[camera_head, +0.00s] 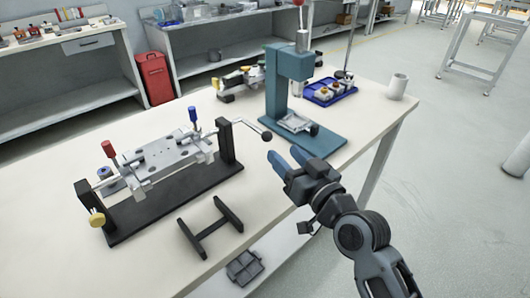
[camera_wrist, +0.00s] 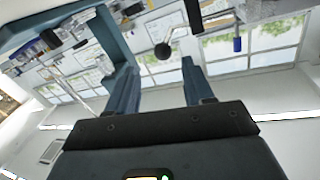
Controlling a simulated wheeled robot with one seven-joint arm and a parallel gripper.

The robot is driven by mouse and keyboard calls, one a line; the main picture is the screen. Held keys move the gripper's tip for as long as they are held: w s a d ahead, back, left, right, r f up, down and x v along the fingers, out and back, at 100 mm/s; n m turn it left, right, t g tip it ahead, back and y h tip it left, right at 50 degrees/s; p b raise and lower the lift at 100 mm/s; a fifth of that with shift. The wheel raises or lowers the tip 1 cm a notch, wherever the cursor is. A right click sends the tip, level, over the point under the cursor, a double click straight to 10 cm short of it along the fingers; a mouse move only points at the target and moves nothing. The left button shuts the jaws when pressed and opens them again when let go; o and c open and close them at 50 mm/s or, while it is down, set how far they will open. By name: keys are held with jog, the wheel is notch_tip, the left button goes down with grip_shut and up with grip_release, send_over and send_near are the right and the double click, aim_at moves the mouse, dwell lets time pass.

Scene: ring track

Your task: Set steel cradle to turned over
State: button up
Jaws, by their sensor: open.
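The steel cradle (camera_head: 165,157) is a silver plate held between two black posts on a long black base on the table. A red-handled clamp (camera_head: 110,151) and a blue-handled clamp (camera_head: 193,116) stand up from it. A crank (camera_head: 246,125) with a black ball knob (camera_head: 266,135) reaches out from the right post. A yellow knob (camera_head: 97,218) is at the left post. My gripper (camera_head: 284,154) is open and empty, just in front of the ball knob. In the wrist view the ball knob (camera_wrist: 162,51) appears between the blue fingertips, seemingly beyond them; contact is not visible.
A teal press (camera_head: 289,92) stands behind my gripper. A blue tray (camera_head: 329,92) with parts and a white cup (camera_head: 397,86) are at the back right. A black H-shaped stand (camera_head: 210,228) lies near the front edge. The table surface between them is mostly clear.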

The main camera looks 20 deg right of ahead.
aim_at(270, 139)
jog(key=shift+w+a+r, duration=0.2)
jog(key=shift+w+r, duration=0.1)
jog(key=shift+w, duration=0.25)
jog(key=shift+w+a+p, duration=0.25)
jog(key=shift+w+p, duration=0.05)
jog(key=shift+w, duration=1.5)
jog(key=shift+w+a+p, duration=0.2)
jog(key=shift+w+p, duration=0.05)
jog(key=shift+w, duration=1.5)
jog(key=shift+c, duration=0.4)
grip_shut()
